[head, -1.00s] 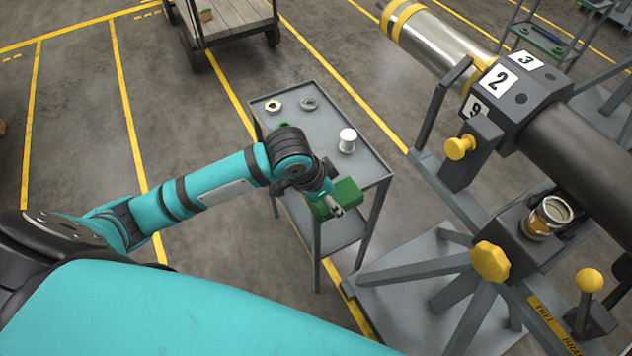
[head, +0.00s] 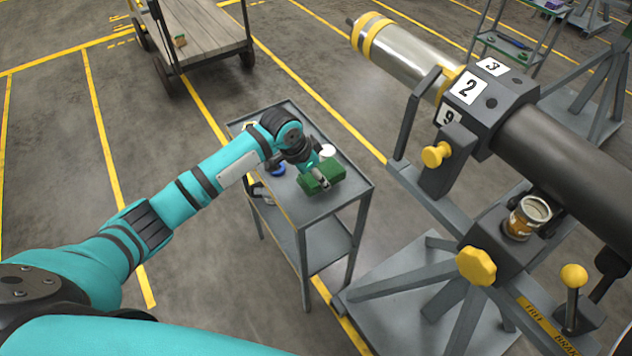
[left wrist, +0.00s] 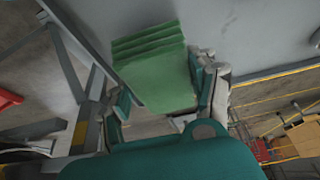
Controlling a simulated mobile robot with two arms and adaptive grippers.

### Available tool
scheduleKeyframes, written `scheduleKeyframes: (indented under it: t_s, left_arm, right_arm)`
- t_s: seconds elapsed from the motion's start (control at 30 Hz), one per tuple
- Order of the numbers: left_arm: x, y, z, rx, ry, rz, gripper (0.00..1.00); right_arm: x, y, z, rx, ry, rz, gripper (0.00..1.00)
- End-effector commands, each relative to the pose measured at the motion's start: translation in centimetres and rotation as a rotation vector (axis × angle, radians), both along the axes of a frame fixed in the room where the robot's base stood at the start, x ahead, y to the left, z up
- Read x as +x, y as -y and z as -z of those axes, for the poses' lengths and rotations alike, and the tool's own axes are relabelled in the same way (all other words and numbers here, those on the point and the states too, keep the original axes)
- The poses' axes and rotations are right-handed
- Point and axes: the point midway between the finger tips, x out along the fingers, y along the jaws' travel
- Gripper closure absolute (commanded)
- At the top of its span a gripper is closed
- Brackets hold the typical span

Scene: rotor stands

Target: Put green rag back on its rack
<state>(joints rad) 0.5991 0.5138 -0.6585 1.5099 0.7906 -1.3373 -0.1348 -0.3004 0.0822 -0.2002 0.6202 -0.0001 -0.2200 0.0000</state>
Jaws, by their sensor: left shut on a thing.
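My left gripper (head: 321,181) is shut on the green rag (head: 330,173), a folded block of cloth. In the head view the rag shows over the right part of the grey cart's top (head: 312,208); I cannot tell whether it touches it. In the left wrist view the rag (left wrist: 155,65) shows its stacked folds between the two fingers (left wrist: 162,100). I cannot make out which thing is the rag's rack. My right gripper is not in view.
A white round thing (head: 327,150) and a blue ring (head: 278,169) are on the cart top near my gripper. My arm hides part of the top. A large rotor stand (head: 470,150) stands close on the right. A wooden-decked trolley (head: 205,25) is behind.

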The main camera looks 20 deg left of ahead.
Motion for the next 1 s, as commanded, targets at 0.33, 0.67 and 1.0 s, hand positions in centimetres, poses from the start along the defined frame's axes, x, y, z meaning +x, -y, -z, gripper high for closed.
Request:
scheduleKeyframes:
  t_s: [0.33,0.67,1.0]
  left_arm:
    - [0.0,0.0,3.5,0.0,-0.001,0.0,0.71]
    - [-0.1,0.0,3.8,0.0,-0.001,-0.001,0.39]
    - [-0.1,0.0,3.8,0.001,-0.001,0.0,0.17]
  right_arm:
    - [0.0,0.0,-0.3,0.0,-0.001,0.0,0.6]
    - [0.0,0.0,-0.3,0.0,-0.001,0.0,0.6]
    - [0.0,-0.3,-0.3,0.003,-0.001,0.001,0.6]
